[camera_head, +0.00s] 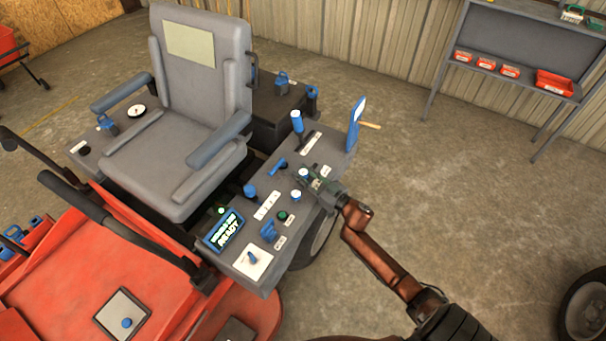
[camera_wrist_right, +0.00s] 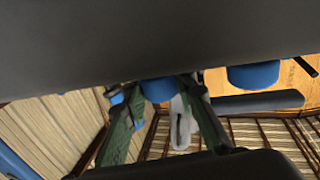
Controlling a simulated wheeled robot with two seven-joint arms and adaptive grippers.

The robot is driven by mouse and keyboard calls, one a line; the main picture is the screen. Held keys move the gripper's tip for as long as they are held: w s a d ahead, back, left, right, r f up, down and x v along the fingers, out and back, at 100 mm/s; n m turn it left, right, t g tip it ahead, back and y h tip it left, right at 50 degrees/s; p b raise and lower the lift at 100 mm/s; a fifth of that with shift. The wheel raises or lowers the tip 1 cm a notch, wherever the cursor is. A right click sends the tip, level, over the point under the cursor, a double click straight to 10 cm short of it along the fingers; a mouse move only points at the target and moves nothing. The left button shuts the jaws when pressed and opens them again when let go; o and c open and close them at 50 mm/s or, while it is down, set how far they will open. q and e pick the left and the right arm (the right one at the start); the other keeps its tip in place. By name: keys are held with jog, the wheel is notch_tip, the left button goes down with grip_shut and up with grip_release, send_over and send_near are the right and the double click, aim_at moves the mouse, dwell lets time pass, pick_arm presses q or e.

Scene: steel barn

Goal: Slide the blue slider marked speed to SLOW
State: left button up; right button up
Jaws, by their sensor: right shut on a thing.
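The grey control console (camera_head: 240,262) stands beside the seat and carries several blue controls. My right gripper (camera_head: 309,181) is over the console's right edge. In the right wrist view, its green fingers (camera_wrist_right: 160,98) are shut on a blue knob (camera_wrist_right: 157,90), which stands against the dark console surface. I take this knob for the blue slider; a small blue-topped knob (camera_head: 303,172) shows at the fingertips in the head view. The gripper hides part of the slot and label there, and I cannot read SPEED or SLOW. My left gripper is not in view.
A blue-and-white knob (camera_head: 296,196), a green button (camera_head: 282,215) and a lit display (camera_head: 223,230) are nearby. The seat (camera_head: 180,150) is left. Concrete floor (camera_head: 460,190) is free at right.

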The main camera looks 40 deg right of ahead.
aim_at(316, 165)
grip_shut()
jog(key=shift+d, duration=0.15)
jog(key=d, duration=0.1)
jog(key=w+d, duration=0.1)
jog(key=d, duration=0.1)
jog(key=shift+w, duration=0.2)
jog(key=d, duration=0.1)
jog(key=w+d+b, duration=0.1)
jog(key=d, duration=0.1)
jog(key=w+d, duration=0.1)
jog(key=shift+d+f, duration=0.15)
jog(key=shift+d, duration=0.5)
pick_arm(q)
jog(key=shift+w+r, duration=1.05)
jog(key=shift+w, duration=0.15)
pick_arm(e)
jog(key=shift+d+r, duration=0.15)
jog(key=shift+r, duration=0.05)
